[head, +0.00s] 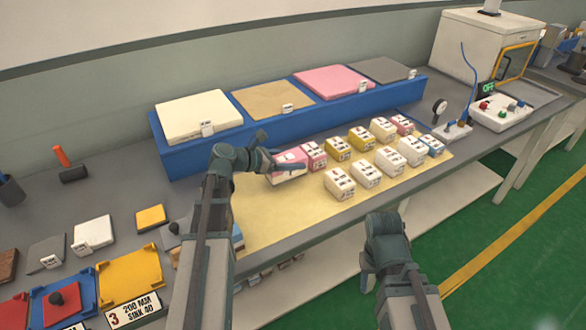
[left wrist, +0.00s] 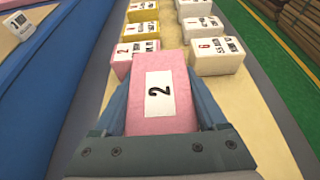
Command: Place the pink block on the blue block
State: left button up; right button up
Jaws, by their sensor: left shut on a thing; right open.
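A pink block (head: 291,171) marked 2 is between the fingers of my left gripper (head: 274,160), which is shut on it. In the left wrist view the pink block (left wrist: 158,92) fills the middle, with a finger along each side. I cannot tell whether it touches the mat. A light blue block (head: 432,146) stands at the far right end of the block rows, well away from the held block. Another pink block (head: 315,154) stands just beyond the held one, and one more (head: 402,124) is at the far end. My right gripper (head: 377,262) is open and empty, off the table's front edge.
Yellow blocks (head: 337,149) and white blocks (head: 339,185) stand in rows on the pale yellow mat (head: 270,219). A long blue stand (head: 254,137) with foam slabs runs behind. A switch box (head: 500,112) stands at right. The mat's front left area is clear.

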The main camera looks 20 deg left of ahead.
pick_arm(q)
jog(key=shift+f+b, duration=1.85)
jog(key=shift+f, duration=0.05)
jog(key=shift+r, duration=0.15)
jog(key=o, duration=1.3)
jog(key=shift+c, duration=0.2)
